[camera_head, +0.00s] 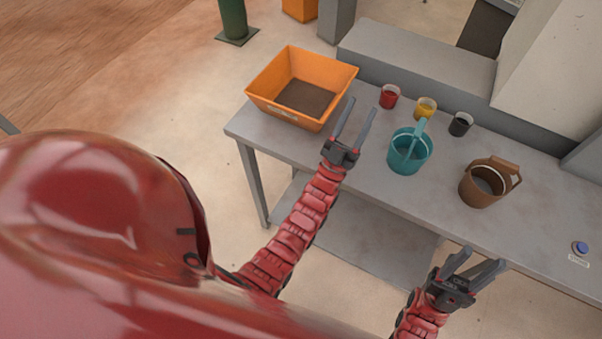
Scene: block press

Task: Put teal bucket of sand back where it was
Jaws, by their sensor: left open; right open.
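The teal bucket (403,158) stands upright on the grey table, right of the orange bin, with its handle raised across its top. Its contents are hard to make out. My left gripper (358,121) is open and empty over the table, between the orange bin and the teal bucket, apart from the bucket. My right gripper (480,269) is open and empty at the table's front edge, below the brown bucket.
An orange bin (262,88) with dark material stands at the table's left end. Red (389,99), yellow (425,106) and black (460,126) cups line the back. A brown bucket (478,191) stands right of the teal one. A blue button (580,247) is far right.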

